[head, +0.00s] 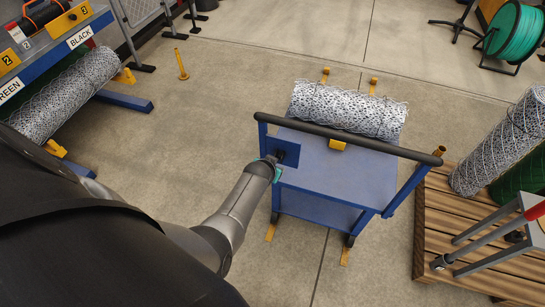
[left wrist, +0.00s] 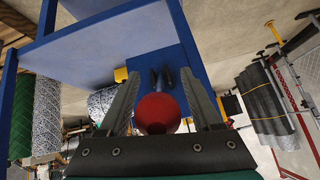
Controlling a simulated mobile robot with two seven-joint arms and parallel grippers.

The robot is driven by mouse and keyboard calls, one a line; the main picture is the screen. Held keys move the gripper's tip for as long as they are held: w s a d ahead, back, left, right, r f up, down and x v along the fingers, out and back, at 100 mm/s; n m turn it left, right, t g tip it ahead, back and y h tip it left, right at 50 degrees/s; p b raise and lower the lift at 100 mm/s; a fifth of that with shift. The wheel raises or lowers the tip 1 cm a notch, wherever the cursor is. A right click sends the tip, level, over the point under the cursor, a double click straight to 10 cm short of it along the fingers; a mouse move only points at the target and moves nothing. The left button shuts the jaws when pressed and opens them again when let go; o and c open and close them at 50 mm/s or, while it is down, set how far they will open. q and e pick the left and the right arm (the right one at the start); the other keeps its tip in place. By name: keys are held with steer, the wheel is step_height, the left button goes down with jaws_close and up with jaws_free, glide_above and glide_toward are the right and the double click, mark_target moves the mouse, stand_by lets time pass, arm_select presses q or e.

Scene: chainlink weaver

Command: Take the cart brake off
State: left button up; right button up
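The blue cart (head: 330,172) stands in the middle of the head view, with a black push bar across its near end. A dark blue plate (head: 286,152) is at the left of that end. My left gripper (head: 277,160) is at this plate, its fingers mostly hidden in the head view. In the left wrist view, a red ball knob (left wrist: 158,113) sits between the fingers of my left gripper (left wrist: 160,95), which look spread around it. A blue panel with dark slots (left wrist: 160,77) is behind the knob. My right gripper is not in view.
A white wire mesh roll (head: 347,110) lies across the cart's far end. A wooden pallet (head: 450,215) with mesh rolls is close on the right. A blue rack (head: 120,101) with labels is at the left. The floor beyond the cart is mostly clear.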

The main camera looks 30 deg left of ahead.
arm_select(q)
steer(key=shift+s+d+r+p, duration=0.1)
steer(key=shift+s+r+p, duration=0.25)
steer(key=shift+r+p, duration=0.1)
steer(key=p+v, duration=0.5)
steer(key=v, duration=0.9)
steer(key=shift+s, duration=0.1)
steer(key=s+d+f+m+g+h+b, duration=0.1)
steer(key=s+d+f+b, duration=0.2)
steer(key=f, duration=0.5)
steer(key=s+d+f+g+b, duration=0.1)
steer(key=s+d+f+b, duration=0.15)
steer(key=s+f, duration=0.4)
steer(key=s+d+f+m+g+h+b, duration=0.1)
steer(key=s+d+f+b, duration=0.15)
steer(key=f, duration=0.65)
steer(key=s+f+g+b, duration=0.2)
steer(key=s+f+b, duration=0.2)
steer(key=s+f, duration=0.4)
steer(key=s+a+f+m+g+b, duration=0.1)
steer(key=s+f+b, duration=0.2)
steer(key=s+f, duration=0.5)
steer(key=s, duration=0.4)
steer(key=shift+s+a+f+g+b, duration=0.2)
steer(key=shift+s+a+g+b, duration=0.05)
steer(key=shift+s+g+b, duration=0.15)
